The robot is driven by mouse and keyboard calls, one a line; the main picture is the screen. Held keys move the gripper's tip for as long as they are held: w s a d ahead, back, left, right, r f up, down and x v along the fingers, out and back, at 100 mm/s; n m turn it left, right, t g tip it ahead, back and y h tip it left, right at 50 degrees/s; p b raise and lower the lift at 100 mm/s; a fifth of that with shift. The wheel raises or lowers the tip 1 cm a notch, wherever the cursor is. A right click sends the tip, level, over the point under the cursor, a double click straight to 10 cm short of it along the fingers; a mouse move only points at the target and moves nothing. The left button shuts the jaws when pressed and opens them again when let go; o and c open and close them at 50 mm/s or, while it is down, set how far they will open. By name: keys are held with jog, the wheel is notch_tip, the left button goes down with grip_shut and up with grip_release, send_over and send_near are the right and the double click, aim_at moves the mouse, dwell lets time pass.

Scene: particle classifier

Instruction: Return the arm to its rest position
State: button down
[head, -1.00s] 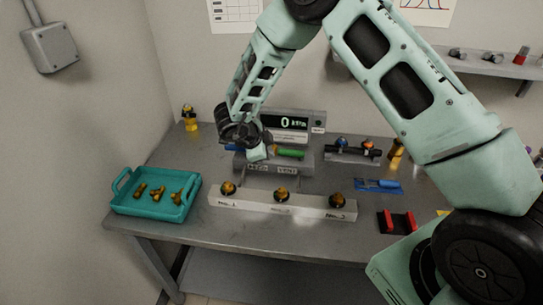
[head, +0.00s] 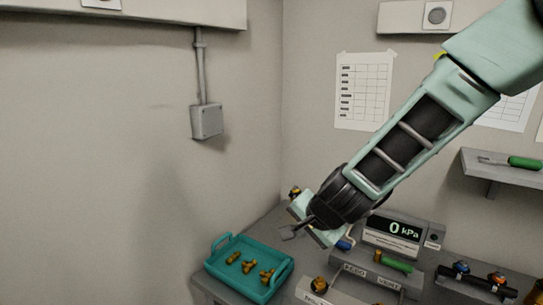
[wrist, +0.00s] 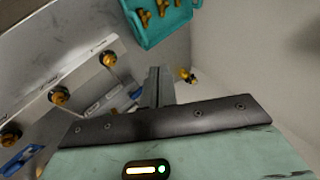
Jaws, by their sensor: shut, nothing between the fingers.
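My arm reaches down from the upper right in the head view. My gripper (head: 290,233) is at its lower left end, over the back left of the bench. Its fingers are together and hold nothing. In the wrist view the grey fingers (wrist: 157,88) stick out past the dark edge of the gripper housing. The teal tray (head: 222,271) is below and to the left of the gripper, with several brass fittings in it. The tray also shows at the top of the wrist view (wrist: 152,40).
The pressure display (head: 391,229) reads 0 kPa at the right of the gripper. A green-handled tool (head: 394,262) lies before it. A pale rack (head: 335,295) carries brass fittings. A grey wall box (head: 207,121) and a shelf (head: 505,168) are on the walls. Open air lies left of the gripper.

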jog(key=s+a+r+n+g+y, duration=0.1)
jog(key=s+n+g, duration=0.1)
jog(key=s+n, duration=0.5)
jog(key=s+a+r+n+g+y, duration=0.1)
jog(key=s+r+n+g, duration=0.15)
jog(key=s, duration=0.95)
jog(key=s+d+f+n+g+h, duration=0.1)
jog(key=s+d+n+h, duration=0.3)
jog(key=s+d, duration=0.5)
jog(key=s+n+g+b, duration=0.1)
jog(key=s+n, duration=0.1)
jog(key=shift+s+n, duration=0.2)
jog(key=shift+n, duration=0.15)
jog(key=shift+g, duration=0.25)
